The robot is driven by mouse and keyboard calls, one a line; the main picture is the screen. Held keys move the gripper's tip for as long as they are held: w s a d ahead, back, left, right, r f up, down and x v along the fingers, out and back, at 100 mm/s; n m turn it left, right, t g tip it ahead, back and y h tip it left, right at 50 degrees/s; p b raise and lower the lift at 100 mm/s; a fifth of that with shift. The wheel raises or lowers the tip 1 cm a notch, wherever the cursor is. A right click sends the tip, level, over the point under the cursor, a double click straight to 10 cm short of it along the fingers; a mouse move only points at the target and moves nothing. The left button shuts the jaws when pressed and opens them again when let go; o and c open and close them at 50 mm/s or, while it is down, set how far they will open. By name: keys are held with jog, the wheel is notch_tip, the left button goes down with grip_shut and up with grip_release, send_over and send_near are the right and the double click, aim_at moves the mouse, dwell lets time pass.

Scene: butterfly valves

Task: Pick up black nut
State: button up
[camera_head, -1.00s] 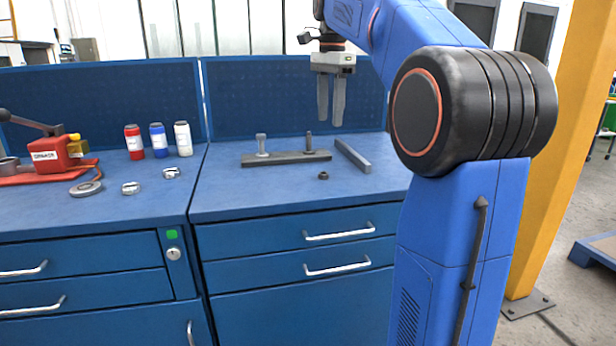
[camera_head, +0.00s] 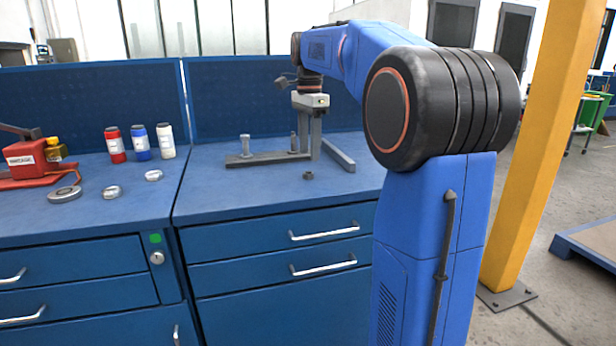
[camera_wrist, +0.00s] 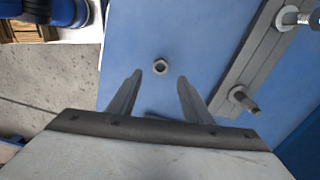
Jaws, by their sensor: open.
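The black nut (camera_head: 308,175) is a small dark ring lying flat on the blue workbench top (camera_head: 250,200), in front of a dark metal bar. In the wrist view the nut (camera_wrist: 161,66) lies just beyond the fingertips, roughly centred between them. My gripper (camera_head: 309,152) points down over the bench, behind the nut in the head view and close to the bar. Its two fingers stand apart in the wrist view (camera_wrist: 160,78), with nothing between them.
A dark bar (camera_head: 262,159) with a pale bolt (camera_head: 245,147) and a dark stud stands behind the nut. A grey bar (camera_head: 338,153) lies to its right. A red vise (camera_head: 30,160), three bottles (camera_head: 141,143) and several round parts (camera_head: 65,194) are at left. The bench front is clear.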

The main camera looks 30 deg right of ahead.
aim_at(308, 175)
jog(key=shift+a+f, duration=0.15)
jog(key=shift+f, duration=2.9)
jog(key=shift+c, duration=0.6)
grip_shut()
